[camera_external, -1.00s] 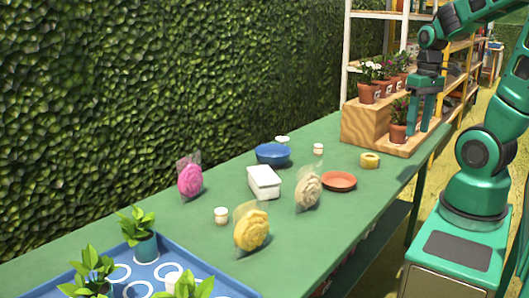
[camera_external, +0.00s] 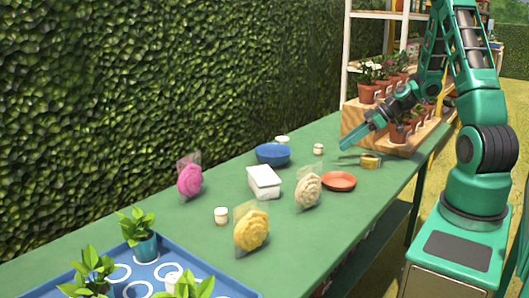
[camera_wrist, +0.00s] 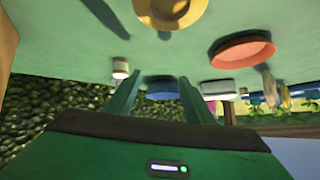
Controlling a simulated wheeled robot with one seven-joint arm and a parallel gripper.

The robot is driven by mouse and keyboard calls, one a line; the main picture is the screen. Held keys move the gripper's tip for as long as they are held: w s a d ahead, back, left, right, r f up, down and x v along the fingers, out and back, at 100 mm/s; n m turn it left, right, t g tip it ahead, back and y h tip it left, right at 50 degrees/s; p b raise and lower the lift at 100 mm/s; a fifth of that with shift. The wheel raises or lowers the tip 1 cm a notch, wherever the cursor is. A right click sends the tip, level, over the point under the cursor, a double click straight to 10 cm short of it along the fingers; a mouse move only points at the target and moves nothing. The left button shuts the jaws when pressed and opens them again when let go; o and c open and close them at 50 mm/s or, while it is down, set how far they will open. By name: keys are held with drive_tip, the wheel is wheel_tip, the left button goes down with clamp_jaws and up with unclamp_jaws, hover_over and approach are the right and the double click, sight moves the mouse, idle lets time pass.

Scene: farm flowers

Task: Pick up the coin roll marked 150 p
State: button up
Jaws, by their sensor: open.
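Small white cylinders that look like coin rolls stand on the green table. One (camera_external: 318,149) is near the back by the blue bowl, and one (camera_external: 221,215) is at the front by the yellow flower bag. The mark 150 p cannot be read on any of them. My gripper (camera_external: 350,144) is open and empty, tilted down to the left above the table, just right of the back cylinder. In the wrist view, a cylinder (camera_wrist: 120,68) shows close to the left finger of my gripper (camera_wrist: 157,82), apart from it.
A terracotta saucer (camera_external: 338,181), blue bowl (camera_external: 273,154), white box (camera_external: 263,182) and bagged flowers (camera_external: 308,189) stand nearby. A wooden stand (camera_external: 353,124) with potted plants is at right; a blue tray (camera_external: 217,285) is at front.

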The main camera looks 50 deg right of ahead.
sight(322, 146)
drive_tip(key=w+d+t, duration=0.1)
drive_tip(key=d, duration=0.1)
drive_tip(key=w+d+f+t, duration=0.1)
drive_tip(key=d, duration=0.1)
drive_tip(key=w+d+t, duration=0.1)
drive_tip(key=d+t, duration=0.1)
drive_tip(key=shift+w+f, duration=0.25)
drive_tip(key=shift+f, duration=0.1)
drive_tip(key=shift+w, duration=0.25)
drive_tip(key=shift+x, duration=5.25)
clamp_jaws()
